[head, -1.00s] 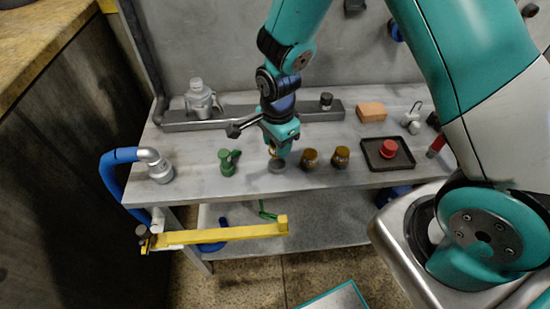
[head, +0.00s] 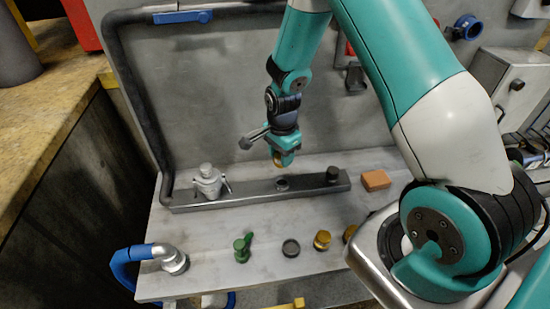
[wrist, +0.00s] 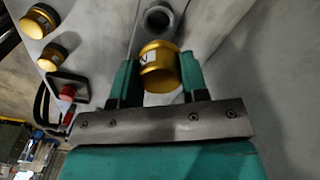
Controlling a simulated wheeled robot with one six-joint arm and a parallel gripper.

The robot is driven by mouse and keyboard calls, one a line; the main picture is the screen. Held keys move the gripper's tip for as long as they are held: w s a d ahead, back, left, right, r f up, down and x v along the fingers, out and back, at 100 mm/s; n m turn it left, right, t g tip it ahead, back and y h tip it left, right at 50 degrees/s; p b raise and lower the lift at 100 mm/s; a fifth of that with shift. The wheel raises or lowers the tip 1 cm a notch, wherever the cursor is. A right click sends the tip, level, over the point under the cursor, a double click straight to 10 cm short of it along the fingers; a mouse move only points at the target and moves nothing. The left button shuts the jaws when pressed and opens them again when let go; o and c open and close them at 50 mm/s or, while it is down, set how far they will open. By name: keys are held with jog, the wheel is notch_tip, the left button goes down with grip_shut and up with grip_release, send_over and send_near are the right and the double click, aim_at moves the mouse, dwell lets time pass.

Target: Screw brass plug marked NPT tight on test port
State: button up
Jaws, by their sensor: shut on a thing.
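My gripper (head: 284,157) is shut on a brass plug (head: 283,161) and holds it above the rail at the back of the bench. In the wrist view the golden plug (wrist: 159,70) sits between the two fingers (wrist: 158,80). It has a pale label with a dark mark, too small to read fully. The test port (head: 282,184), a short open grey ring, stands on the rail (head: 245,192) just below the plug. The port (wrist: 158,18) also shows past the plug in the wrist view. Plug and port look apart.
A grey valve body (head: 208,183) and a dark cap (head: 332,174) stand on the rail beside the port. A green valve (head: 242,247) and orange block (head: 375,180) are nearby.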

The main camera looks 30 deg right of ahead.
jog(key=shift+d+f, duration=0.2)
jog(key=shift+f+b, duration=2.2)
jog(key=shift+f, duration=0.55)
jog(key=n, duration=0.4)
jog(key=shift+r+n, duration=0.3)
jog(key=shift+n, duration=0.4)
jog(key=shift+n, duration=2.4)
